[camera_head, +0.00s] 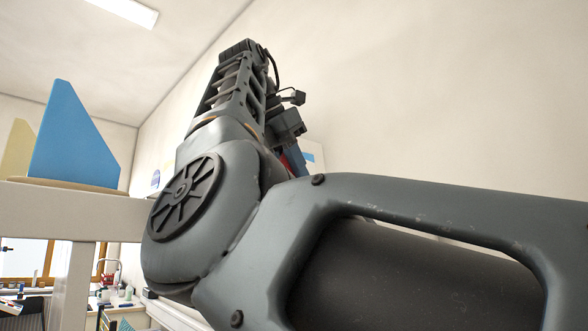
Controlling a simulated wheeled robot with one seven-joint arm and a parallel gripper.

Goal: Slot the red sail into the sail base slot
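A small patch of red (285,163), possibly the red sail, shows just right of my arm's elbow. A narrow dark-blue strip borders it, and the rest is hidden behind my arm. The end of my arm is mostly covered by its own links. A dark block (286,126) that may be part of my gripper shows above the red patch. No fingertips can be seen, so whether they hold the red piece cannot be told. The sail base slot cannot be made out.
A large blue sail-shaped panel (72,140) stands upright on a thin pale base (60,185) on a white ledge (75,215) at left. A cream panel (17,150) stands behind it. A cluttered bench (120,302) is at lower left. My arm fills the centre and right.

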